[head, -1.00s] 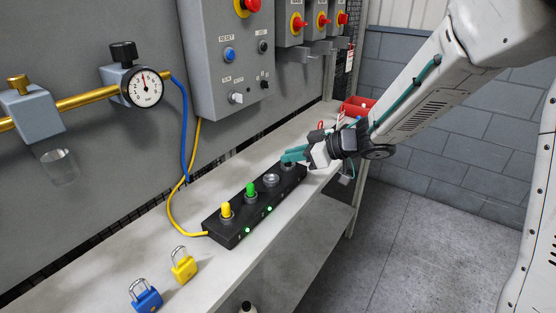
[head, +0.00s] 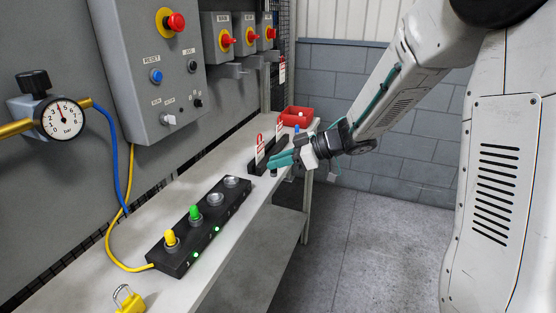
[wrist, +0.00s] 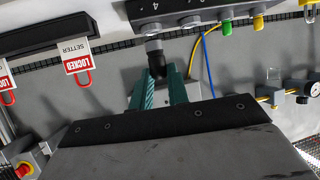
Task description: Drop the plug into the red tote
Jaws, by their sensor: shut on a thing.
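My gripper (head: 280,160) is shut on a dark plug (head: 273,172), low over the bench between the socket strip and the red tote. In the wrist view the plug (wrist: 154,48), black with a grey end, sits between the teal fingertips (wrist: 160,75). The red tote (head: 297,122) stands at the bench's far end, beyond the gripper. Small things show in it, one of them blue. The black socket strip (head: 178,262) holds a yellow plug (head: 170,238) and a green plug (head: 194,213). Its two far sockets (head: 215,199) are empty.
A black rack (head: 258,166) with red padlocks and "LOCKED" tags (wrist: 78,60) stands beside the gripper. A yellow padlock (head: 129,303) lies at the near end. The grey panel (head: 150,60) rises at the left. The floor at right is clear.

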